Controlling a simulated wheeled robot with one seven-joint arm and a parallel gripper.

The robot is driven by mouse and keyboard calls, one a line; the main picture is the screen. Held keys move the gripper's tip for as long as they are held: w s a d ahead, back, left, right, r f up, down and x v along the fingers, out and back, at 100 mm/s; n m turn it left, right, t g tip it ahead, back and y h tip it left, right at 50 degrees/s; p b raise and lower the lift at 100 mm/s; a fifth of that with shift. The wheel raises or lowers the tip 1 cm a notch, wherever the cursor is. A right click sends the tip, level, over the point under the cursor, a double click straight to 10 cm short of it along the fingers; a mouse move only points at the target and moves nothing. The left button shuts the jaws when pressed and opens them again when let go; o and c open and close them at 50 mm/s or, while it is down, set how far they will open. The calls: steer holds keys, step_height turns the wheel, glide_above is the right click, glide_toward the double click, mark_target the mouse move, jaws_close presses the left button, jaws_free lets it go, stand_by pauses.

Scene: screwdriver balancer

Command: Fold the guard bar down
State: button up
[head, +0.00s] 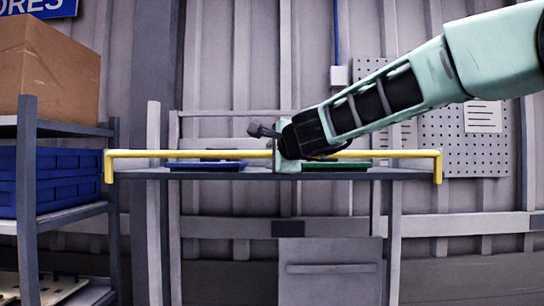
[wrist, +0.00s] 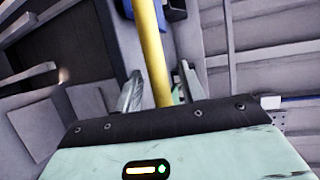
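The yellow guard bar (head: 205,154) runs level across the front of a grey shelf in the head view, with short bent ends at left and right. My gripper (head: 268,134) is at the middle of the bar, and my wrist hides part of it. In the wrist view the bar (wrist: 150,45) passes through the gap between my two fingers (wrist: 161,88). The fingers stand apart, with a visible gap on each side of the bar, so my gripper looks open. Whether the bar lies fully at fingertip depth is hard to tell.
The shelf (head: 260,174) carries a blue tray (head: 207,166) and a green tray (head: 337,164) behind the bar. A rack at left holds a cardboard box (head: 55,70) and a blue crate (head: 75,177). A pegboard (head: 440,140) hangs at right.

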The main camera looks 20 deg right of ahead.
jaws_close()
